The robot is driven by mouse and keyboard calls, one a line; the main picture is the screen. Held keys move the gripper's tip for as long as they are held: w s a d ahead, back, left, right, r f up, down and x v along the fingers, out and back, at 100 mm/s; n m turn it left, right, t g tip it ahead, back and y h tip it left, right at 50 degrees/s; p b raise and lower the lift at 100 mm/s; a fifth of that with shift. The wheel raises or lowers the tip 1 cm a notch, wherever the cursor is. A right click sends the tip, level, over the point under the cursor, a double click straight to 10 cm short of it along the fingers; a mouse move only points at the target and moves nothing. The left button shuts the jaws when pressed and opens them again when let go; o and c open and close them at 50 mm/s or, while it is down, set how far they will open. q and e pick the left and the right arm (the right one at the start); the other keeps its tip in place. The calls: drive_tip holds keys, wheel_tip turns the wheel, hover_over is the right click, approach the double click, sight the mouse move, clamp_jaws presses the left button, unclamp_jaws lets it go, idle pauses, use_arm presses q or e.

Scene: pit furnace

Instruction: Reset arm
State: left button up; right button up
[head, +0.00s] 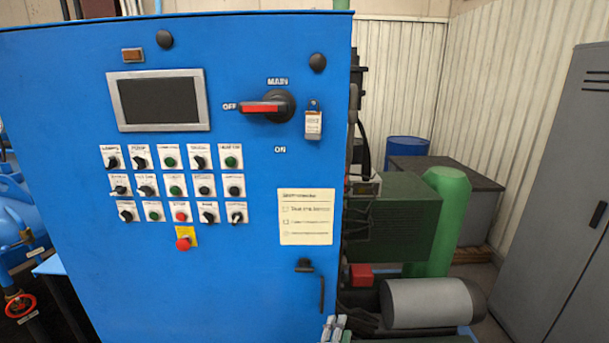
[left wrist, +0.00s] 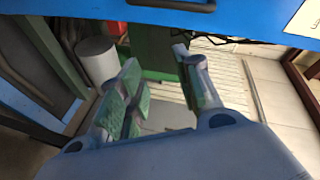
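The blue control cabinet (head: 240,200) fills the left and middle of the head view. Its red main switch handle (head: 262,107) lies level, pointing at OFF. My left gripper (head: 335,328) just shows at the bottom edge of the head view, below the cabinet's door handle (head: 320,285). In the left wrist view its green-padded fingers (left wrist: 160,85) are spread apart with nothing between them. The cabinet's lower part and the dark handle (left wrist: 172,4) lie at the top of that view. My right gripper is out of view.
A grey motor-like cylinder (head: 430,303) and a green pipe (head: 447,222) stand right of the cabinet. A grey locker (head: 565,190) is at the far right. A blue machine with a red valve wheel (head: 20,305) is at the left. Some floor shows between motor and locker.

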use_arm(q)
drive_tip(key=a+f+n+g, duration=0.2)
drive_tip(key=a+f, duration=0.2)
drive_tip(key=f, duration=0.8)
drive_tip(key=a+f+n+g, duration=0.3)
drive_tip(key=a+f, duration=0.1)
drive_tip(key=f, duration=0.9)
drive_tip(key=s+a+f+n+g+y, duration=0.1)
drive_tip(key=s+a+f+n, duration=0.1)
drive_tip(key=s+a+f, duration=0.5)
drive_tip(key=s+a+f+n+g+y, duration=0.15)
drive_tip(key=a+f, duration=0.35)
drive_tip(key=f, duration=0.5)
drive_tip(key=s+a+f+n+g+y, duration=0.1)
drive_tip(key=s+a+f+n+g, duration=0.1)
drive_tip(key=s+a+f, duration=0.6)
drive_tip(key=s+a+f+n+g+y, duration=0.1)
drive_tip(key=s+a+f+n+g, duration=0.2)
drive_tip(key=s+f, duration=0.5)
drive_tip(key=s+a+f, duration=0.1)
drive_tip(key=s+a, duration=0.1)
drive_tip(key=s, duration=0.9)
drive_tip(key=s+a+f+n+g+b, duration=0.1)
drive_tip(key=s+a, duration=0.1)
drive_tip(key=s, duration=0.9)
drive_tip(key=shift+a+f+y, duration=0.2)
drive_tip(key=shift+f+y, duration=0.15)
drive_tip(key=shift+g, duration=0.25)
